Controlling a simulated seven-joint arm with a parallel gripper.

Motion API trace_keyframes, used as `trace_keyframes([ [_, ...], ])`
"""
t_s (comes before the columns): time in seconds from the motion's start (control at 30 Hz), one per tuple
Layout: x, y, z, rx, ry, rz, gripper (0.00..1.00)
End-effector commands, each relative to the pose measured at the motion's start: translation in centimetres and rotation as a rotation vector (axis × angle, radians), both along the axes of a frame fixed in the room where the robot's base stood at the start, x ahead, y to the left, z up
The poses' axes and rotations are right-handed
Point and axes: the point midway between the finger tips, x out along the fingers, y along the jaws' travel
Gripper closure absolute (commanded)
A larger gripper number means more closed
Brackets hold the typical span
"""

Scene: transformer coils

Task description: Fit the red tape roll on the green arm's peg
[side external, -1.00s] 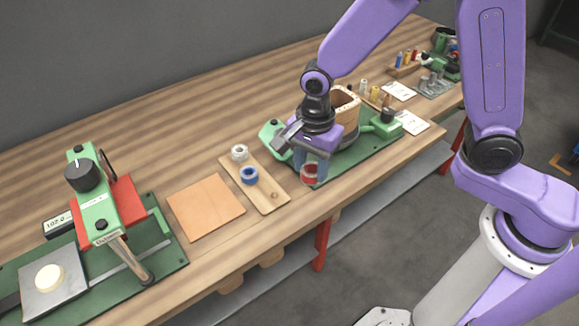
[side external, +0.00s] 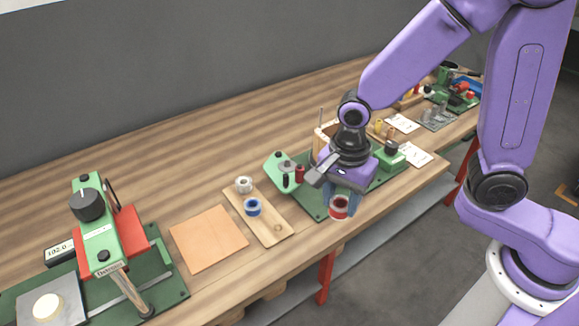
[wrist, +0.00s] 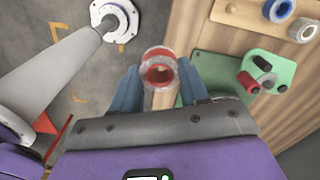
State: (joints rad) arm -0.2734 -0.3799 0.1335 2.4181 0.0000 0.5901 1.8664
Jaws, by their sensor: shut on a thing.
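The red tape roll (side external: 339,208) is a short ring with a red band and pale rims. My gripper (side external: 343,200) is shut on it and holds it in front of the bench's near edge. In the wrist view the roll (wrist: 158,66) sits between the blue fingers of my gripper (wrist: 159,82), its hole visible. The green arm (side external: 276,162) is left of my gripper, apart from the roll. In the wrist view the green arm (wrist: 284,69) carries black posts, a grey disc and a red cylinder (wrist: 247,82). I cannot tell which post is the peg.
A wooden strip (side external: 270,226) holds a blue roll (side external: 252,206) and a white roll (side external: 244,185). An orange-tan mat (side external: 208,239) lies bare to its left. A green-based device with a black knob (side external: 87,204) stands at the far left.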

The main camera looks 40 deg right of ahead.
Motion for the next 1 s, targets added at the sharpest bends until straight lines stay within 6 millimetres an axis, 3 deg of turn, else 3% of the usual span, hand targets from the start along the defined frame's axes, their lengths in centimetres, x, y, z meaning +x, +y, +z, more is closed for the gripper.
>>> trace_keyframes([
  [0.13, 0.5, 0.1, 0.1, 0.000, 0.000, -0.001, 0.84],
  [0.27, 2.3, 0.4, 0.3, 0.000, -0.001, -0.002, 0.84],
  [0.57, 10.7, 0.5, 1.3, 0.000, -0.001, -0.005, 0.84],
  [0.8, 17.3, -1.0, 1.9, 0.000, 0.000, -0.005, 0.84],
  [1.0, 21.5, -2.8, 2.2, 0.000, 0.000, -0.003, 0.84],
])
